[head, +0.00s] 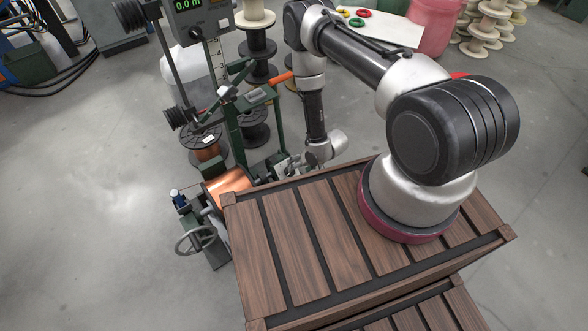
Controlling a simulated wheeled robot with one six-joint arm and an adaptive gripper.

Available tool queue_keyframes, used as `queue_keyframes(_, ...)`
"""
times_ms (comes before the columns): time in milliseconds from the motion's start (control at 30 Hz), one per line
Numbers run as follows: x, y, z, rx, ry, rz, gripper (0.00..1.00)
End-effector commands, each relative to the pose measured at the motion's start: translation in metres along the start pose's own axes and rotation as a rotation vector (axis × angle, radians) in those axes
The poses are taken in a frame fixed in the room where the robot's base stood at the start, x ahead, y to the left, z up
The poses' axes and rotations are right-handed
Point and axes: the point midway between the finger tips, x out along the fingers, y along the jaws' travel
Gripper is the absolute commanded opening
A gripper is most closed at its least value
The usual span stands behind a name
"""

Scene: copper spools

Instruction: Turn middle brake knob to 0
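The green winding machine (232,125) stands beyond the wooden crate. No knob can be picked out for certain as the middle brake knob. A grey box (192,14) at the top of the machine has a green digital display and a dark round knob (197,33). Below it is a numbered scale (215,68). My gripper (284,167) is low beside the machine's right side, just past the crate's far edge. It is small and partly mixed with machine parts, so its fingers and any contact are unclear.
A copper-wound spool (232,184) and a handwheel (196,240) sit left of the wooden crate (290,250). Dark spools (257,50) stand behind. A white table (385,28) with coloured rings and a red drum (436,22) are at the back.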

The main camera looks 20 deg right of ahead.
Motion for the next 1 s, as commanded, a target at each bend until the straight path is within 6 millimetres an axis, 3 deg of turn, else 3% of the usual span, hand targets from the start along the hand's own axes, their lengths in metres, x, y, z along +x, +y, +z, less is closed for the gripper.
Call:
queue_keyframes(167, 0.017, 0.0, 0.0, 0.027, 0.001, -0.001, 0.61)
queue_keyframes(500, 0.069, 0.0, -0.001, 0.026, 0.003, 0.0, 0.61)
queue_keyframes(867, 0.078, 0.0, -0.001, 0.026, 0.003, 0.0, 0.61)
queue_keyframes(1000, 0.078, 0.0, -0.001, 0.026, 0.003, 0.0, 0.4)
